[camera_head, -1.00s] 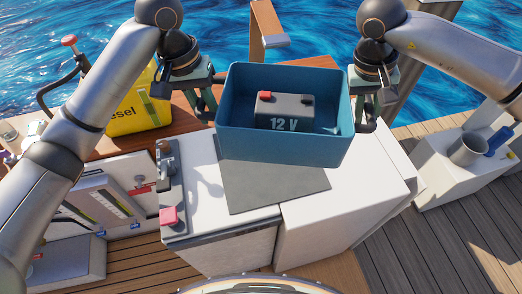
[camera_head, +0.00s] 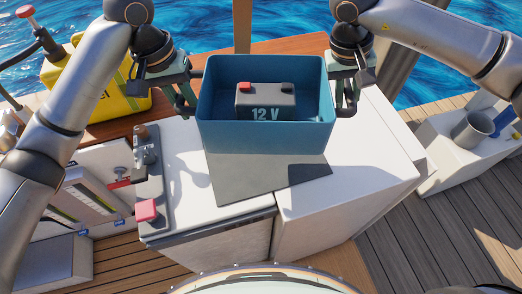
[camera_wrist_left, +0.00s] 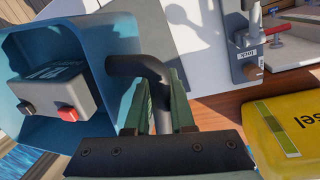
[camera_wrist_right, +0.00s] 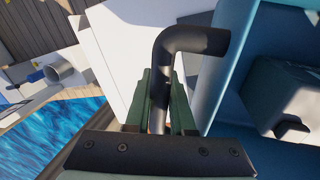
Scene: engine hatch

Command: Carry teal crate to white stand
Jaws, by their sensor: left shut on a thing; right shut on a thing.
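The teal crate (camera_head: 265,137) is open-topped, looks level, and holds a dark grey 12 V battery (camera_head: 265,103) with a red terminal cap. My left gripper (camera_head: 187,98) is shut on the crate's left dark bent handle, which shows in the left wrist view (camera_wrist_left: 145,70). My right gripper (camera_head: 348,98) is shut on the right handle, seen in the right wrist view (camera_wrist_right: 185,42). The crate is over the back of a grey mat (camera_head: 250,182); its underside is hidden, so I cannot tell whether it touches. A white stand (camera_head: 465,160) is at the right.
A grey mug (camera_head: 472,131) and a blue object stand on the white stand. The white counter (camera_head: 350,190) lies under and right of the crate. A panel with a red knob (camera_head: 147,210) and a yellow diesel can (camera_head: 120,103) are left. Wooden deck (camera_head: 420,240) is open at front right.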

